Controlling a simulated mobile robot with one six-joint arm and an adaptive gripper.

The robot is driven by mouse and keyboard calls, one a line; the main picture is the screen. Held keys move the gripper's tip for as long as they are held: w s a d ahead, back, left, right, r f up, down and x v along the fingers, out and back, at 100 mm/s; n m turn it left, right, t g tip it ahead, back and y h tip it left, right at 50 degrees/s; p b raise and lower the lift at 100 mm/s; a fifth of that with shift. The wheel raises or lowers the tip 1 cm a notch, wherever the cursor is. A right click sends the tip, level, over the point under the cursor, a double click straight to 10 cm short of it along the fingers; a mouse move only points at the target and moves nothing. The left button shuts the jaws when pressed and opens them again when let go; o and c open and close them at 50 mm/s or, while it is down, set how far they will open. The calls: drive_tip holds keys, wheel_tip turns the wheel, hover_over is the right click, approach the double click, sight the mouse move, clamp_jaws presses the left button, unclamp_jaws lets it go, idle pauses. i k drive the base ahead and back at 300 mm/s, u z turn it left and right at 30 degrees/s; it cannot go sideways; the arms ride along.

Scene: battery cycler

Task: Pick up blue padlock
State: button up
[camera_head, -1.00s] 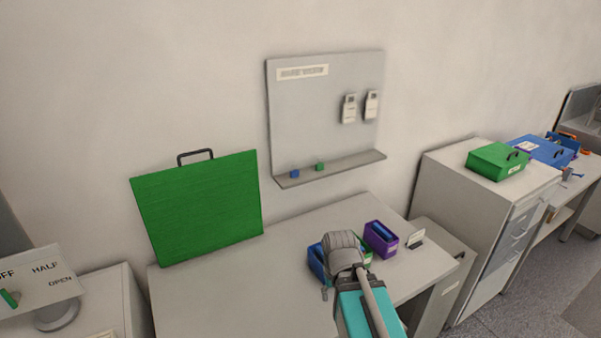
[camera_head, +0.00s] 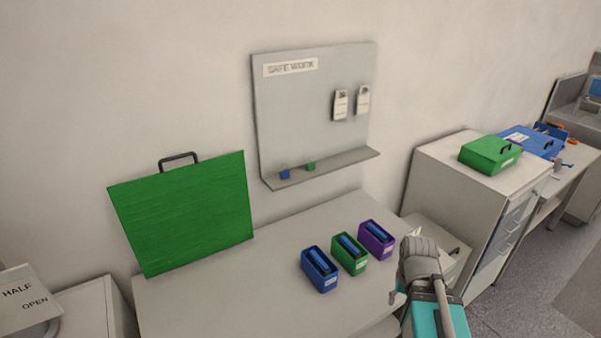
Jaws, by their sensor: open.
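The blue padlock (camera_head: 285,174) is a small blue block on the left part of the shelf ledge of the grey wall board. A small green padlock (camera_head: 311,166) sits just right of it. My gripper (camera_head: 392,296) is at the lower right, over the table's right edge, well below and to the right of the padlocks. It touches neither of them. Its fingers are small and partly hidden by my wrist; it holds nothing that I can see.
The grey board (camera_head: 310,110) carries two hanging tags. Blue (camera_head: 319,270), green (camera_head: 350,255) and purple (camera_head: 376,240) bins stand on the table (camera_head: 230,300). A large green panel (camera_head: 185,212) with a handle stands at left. A cabinet (camera_head: 470,190) stands at right.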

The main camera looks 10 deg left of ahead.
sight(284, 174)
drive_tip(key=z, duration=1.25)
drive_tip(key=k, duration=0.6)
drive_tip(key=u, duration=0.9)
drive_tip(key=i, duration=0.8)
drive_tip(key=u, duration=0.05)
